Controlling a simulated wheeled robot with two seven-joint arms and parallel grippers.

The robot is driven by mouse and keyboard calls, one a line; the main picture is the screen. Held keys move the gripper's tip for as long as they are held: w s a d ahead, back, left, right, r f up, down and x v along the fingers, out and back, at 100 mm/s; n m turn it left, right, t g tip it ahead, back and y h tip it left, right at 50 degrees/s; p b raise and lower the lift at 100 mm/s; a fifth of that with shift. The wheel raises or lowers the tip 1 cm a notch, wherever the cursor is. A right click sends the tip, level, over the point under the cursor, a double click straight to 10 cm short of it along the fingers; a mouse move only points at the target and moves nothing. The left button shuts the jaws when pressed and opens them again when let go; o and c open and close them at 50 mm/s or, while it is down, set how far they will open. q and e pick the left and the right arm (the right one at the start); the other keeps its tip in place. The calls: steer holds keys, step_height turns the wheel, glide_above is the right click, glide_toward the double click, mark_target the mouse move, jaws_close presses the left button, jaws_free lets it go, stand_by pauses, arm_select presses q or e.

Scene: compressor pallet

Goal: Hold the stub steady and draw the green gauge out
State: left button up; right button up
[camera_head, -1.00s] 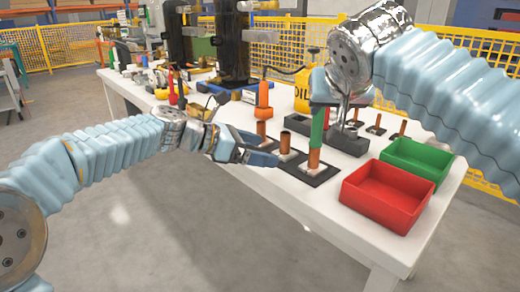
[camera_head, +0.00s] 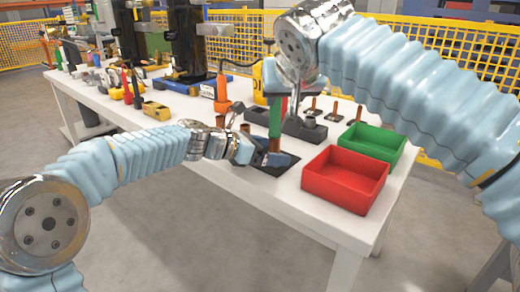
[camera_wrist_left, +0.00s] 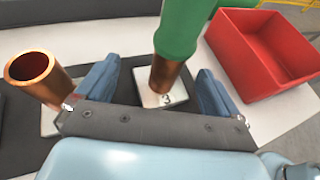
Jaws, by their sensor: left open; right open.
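The green gauge (camera_head: 276,115) stands upright in a copper stub (camera_head: 274,146), and both also show in the left wrist view, the gauge (camera_wrist_left: 186,30) above the stub (camera_wrist_left: 163,76). The stub rises from a pale block (camera_wrist_left: 165,98) marked 3. My left gripper (camera_head: 268,158) is open, with one blue finger on each side of the stub (camera_wrist_left: 158,92) and a visible gap to each. My right gripper (camera_head: 279,92) is open at the top of the gauge; its fingertips are hard to make out, and I cannot tell whether they touch it.
Another open copper tube (camera_wrist_left: 38,75) stands left of the stub in the left wrist view. A red bin (camera_head: 345,183) and a green bin (camera_head: 372,146) sit to the right. An orange tool (camera_head: 222,95) stands behind to the left.

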arm_select(q)
steer(key=shift+c, duration=0.4)
steer(key=c, duration=1.2)
steer(key=shift+f, duration=0.1)
